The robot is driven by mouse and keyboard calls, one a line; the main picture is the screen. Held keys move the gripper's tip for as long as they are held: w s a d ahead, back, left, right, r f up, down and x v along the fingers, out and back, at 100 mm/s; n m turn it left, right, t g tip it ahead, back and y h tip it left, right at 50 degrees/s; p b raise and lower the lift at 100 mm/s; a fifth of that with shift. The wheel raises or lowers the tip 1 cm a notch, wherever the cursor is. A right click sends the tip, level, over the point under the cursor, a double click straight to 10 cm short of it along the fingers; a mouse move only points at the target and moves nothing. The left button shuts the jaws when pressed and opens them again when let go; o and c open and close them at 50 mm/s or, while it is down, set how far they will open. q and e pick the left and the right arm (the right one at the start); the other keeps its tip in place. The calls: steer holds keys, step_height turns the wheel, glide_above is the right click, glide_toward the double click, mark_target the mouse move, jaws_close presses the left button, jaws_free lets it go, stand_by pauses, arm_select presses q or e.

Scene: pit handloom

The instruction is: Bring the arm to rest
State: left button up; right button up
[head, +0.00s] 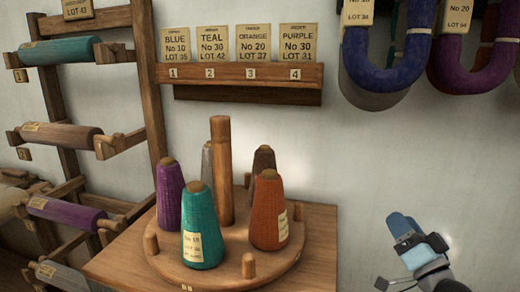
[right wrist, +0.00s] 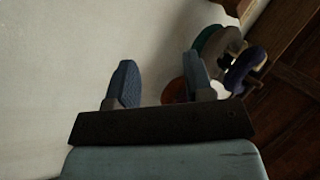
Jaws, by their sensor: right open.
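My right gripper (head: 414,240) is at the lower right of the head view, in front of the bare pale wall and to the right of the round wooden stand, apart from it. In the right wrist view the two blue-padded fingers (right wrist: 161,85) stand apart with nothing held between them. My left gripper is in neither view.
A round wooden stand (head: 226,262) with a central post carries several yarn cones, including a teal cone (head: 203,228) and an orange cone (head: 266,210). A bobbin rack (head: 58,100) is at left. A card shelf (head: 240,75) and blue hanks (head: 385,75) are above.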

steer(key=s+a+f+n+g, duration=0.25)
steer(key=s+a+f, duration=0.2)
steer(key=f, duration=0.45)
steer(key=s+a+f+n+g, duration=0.1)
steer(key=s+a+f+g, duration=0.3)
steer(key=f, duration=0.5)
steer(key=s+a+f+n+g, duration=0.2)
steer(key=s+a+f, duration=0.1)
steer(key=s+f, duration=0.35)
steer(key=s+a+f+n+g, duration=0.2)
steer(key=s+a+f, duration=0.25)
steer(key=s, duration=0.35)
arm_select(q)
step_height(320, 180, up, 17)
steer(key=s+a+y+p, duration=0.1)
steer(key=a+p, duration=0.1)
steer(key=p, duration=2.7)
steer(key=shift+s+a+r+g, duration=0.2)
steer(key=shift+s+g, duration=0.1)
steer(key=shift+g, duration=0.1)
arm_select(e)
steer(key=s+d+r+h, duration=0.1)
steer(key=d+r, duration=0.2)
steer(key=r, duration=1.4)
steer(key=shift+s+d+r, duration=0.2)
steer(key=shift+s, duration=0.1)
